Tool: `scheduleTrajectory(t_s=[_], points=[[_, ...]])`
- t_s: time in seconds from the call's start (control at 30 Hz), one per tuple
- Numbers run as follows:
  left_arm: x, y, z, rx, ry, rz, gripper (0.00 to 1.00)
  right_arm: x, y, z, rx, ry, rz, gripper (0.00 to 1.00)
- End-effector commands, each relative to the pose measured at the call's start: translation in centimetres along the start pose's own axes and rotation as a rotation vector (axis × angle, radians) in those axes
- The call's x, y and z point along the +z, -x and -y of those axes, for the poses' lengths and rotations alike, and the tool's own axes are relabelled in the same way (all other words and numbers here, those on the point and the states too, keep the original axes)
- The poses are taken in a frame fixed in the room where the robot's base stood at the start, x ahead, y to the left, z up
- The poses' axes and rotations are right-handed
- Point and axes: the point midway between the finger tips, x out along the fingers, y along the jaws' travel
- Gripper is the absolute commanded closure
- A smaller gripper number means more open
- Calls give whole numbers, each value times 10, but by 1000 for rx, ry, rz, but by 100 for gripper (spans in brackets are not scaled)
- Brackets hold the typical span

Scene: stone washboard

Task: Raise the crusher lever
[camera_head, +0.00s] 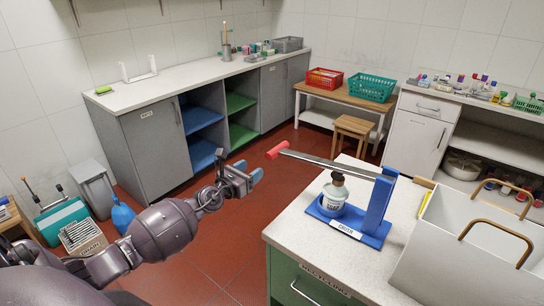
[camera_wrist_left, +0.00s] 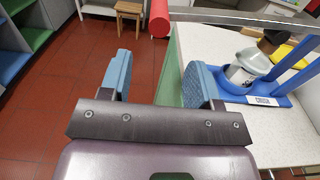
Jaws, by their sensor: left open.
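The blue crusher (camera_head: 372,215) stands on the near right counter. Its grey metal lever (camera_head: 325,161) runs left from the top of the blue post, almost level, and ends in a red grip (camera_head: 277,150) beyond the counter's left edge. A white bottle (camera_head: 334,195) sits in the crusher's round cup under the lever. My left gripper (camera_head: 251,176) is open and empty, to the left of and a little lower than the red grip, apart from it. In the left wrist view the red grip (camera_wrist_left: 159,18) shows ahead, between the open blue-padded fingers (camera_wrist_left: 160,80). My right gripper is not in view.
A white bin with wooden handles (camera_head: 470,245) stands on the counter to the right of the crusher. The counter's left edge (camera_head: 285,225) is close to my left gripper. Open red floor lies to the left, with grey cabinets (camera_head: 155,145) behind.

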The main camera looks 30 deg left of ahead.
Motion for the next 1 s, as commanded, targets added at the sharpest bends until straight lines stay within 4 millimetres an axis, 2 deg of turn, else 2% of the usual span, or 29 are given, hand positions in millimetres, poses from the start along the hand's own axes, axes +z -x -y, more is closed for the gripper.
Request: scheduleTrajectory(t_s=[0.4, 0.6, 0.8, 1.0], points=[[0, -63, 0, 0, 3, 3, 43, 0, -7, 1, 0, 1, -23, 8], [0, -86, 0, 0, 3, 3, 43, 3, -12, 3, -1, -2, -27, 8], [0, -97, 0, 0, 5, 2, 43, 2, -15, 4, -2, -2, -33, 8], [1, -98, 0, 1, 5, 1, 43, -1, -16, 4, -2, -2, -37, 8]])
